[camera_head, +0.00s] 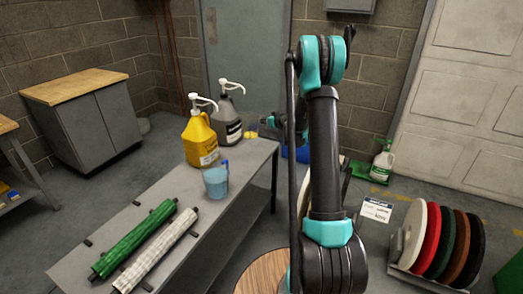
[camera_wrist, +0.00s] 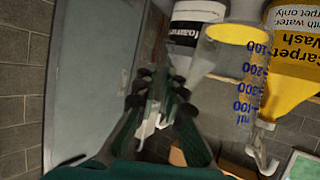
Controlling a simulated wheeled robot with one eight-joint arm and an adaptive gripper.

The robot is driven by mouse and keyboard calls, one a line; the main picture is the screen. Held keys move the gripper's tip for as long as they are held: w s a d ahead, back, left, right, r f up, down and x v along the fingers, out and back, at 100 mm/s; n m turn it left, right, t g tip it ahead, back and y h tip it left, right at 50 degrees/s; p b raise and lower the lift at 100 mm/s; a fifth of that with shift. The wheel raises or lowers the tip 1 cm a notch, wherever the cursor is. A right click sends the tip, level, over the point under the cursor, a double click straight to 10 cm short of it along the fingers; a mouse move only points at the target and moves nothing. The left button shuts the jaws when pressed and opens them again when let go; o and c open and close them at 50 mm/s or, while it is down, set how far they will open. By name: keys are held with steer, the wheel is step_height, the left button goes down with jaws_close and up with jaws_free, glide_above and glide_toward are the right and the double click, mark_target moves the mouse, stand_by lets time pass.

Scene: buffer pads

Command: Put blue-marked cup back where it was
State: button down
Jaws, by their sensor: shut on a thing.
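The blue-marked cup (camera_wrist: 228,82) is clear, with blue millilitre marks and yellow liquid. In the wrist view, which looks inverted, it stands right beside my gripper fingers (camera_wrist: 163,100). My gripper is shut on the cup; the exact contact is hard to make out through the clear wall. In the head view the cup (camera_head: 251,133) shows small at the far end of the grey bench (camera_head: 232,228), left of my gripper (camera_head: 279,121). My arm hides part of that area. I cannot tell whether the cup's base touches the bench.
A yellow pump jug (camera_head: 199,145) and a dark grey pump jug (camera_head: 227,125) stand close to the cup. A blue jug (camera_head: 215,182) stands nearer on the bench, with a green roll (camera_head: 135,239) and a white roll (camera_head: 157,252) in front. Coloured pads (camera_head: 433,242) stand in a rack at right.

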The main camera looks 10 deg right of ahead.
step_height(320, 180, down, 15)
steer(key=shift+f, duration=0.1)
stand_by(0.4)
steer(key=shift+f, duration=0.1)
steer(key=c, duration=1.6)
jaws_free()
steer(key=shift+s+r, duration=0.1)
steer(key=shift+r, duration=0.1)
